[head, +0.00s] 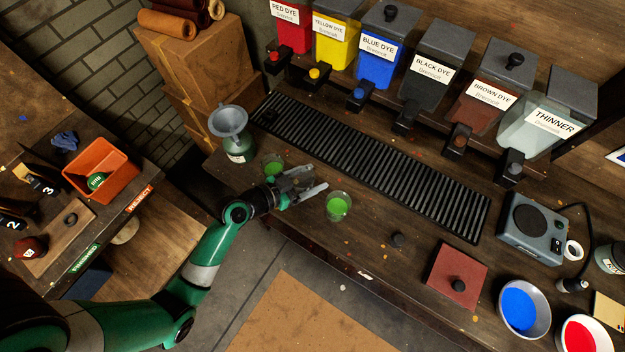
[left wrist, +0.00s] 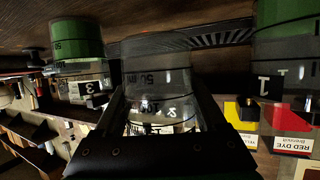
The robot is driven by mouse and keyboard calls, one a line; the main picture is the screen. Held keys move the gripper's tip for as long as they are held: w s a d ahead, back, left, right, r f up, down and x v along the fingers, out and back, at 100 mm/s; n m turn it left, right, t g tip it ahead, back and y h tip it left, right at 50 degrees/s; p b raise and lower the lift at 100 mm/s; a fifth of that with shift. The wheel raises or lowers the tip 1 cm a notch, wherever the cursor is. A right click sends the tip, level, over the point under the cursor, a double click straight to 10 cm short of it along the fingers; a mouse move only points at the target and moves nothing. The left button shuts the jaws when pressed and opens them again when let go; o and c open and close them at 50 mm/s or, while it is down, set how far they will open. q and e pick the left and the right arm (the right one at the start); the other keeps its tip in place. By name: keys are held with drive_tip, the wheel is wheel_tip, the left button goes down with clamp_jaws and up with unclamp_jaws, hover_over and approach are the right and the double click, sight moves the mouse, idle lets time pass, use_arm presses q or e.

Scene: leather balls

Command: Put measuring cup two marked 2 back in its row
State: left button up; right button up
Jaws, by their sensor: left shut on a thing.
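My left gripper (head: 318,178) is shut on a clear measuring cup (head: 302,181), which looks empty. In the left wrist view this cup (left wrist: 158,78) stands between the fingers, its marking upside down and faint, apparently a 2. It sits between two cups holding green liquid. The cup marked 1 (head: 272,167) is on its left in the head view, and the cup marked 3 (head: 338,207) is on its right. Both also show in the left wrist view, cup 1 (left wrist: 284,60) at right and cup 3 (left wrist: 80,55) at left. I cannot tell whether the held cup touches the bench. My right gripper is out of view.
A green bottle with a grey funnel (head: 229,122) stands left of the cups. A black slatted drain grate (head: 370,160) lies behind them, below the dye dispensers (head: 378,62).

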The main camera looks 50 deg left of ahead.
use_arm(q)
drive_tip(key=f, duration=0.1)
drive_tip(key=f+b, duration=0.1)
drive_tip(key=f, duration=0.1)
drive_tip(key=shift+w, duration=0.25)
drive_tip(key=shift+f+b, duration=0.3)
drive_tip(key=shift+f, duration=0.1)
drive_tip(key=shift+r, duration=0.1)
drive_tip(key=shift+f, duration=0.2)
drive_tip(key=o, duration=1.4)
drive_tip(key=shift+r, duration=0.1)
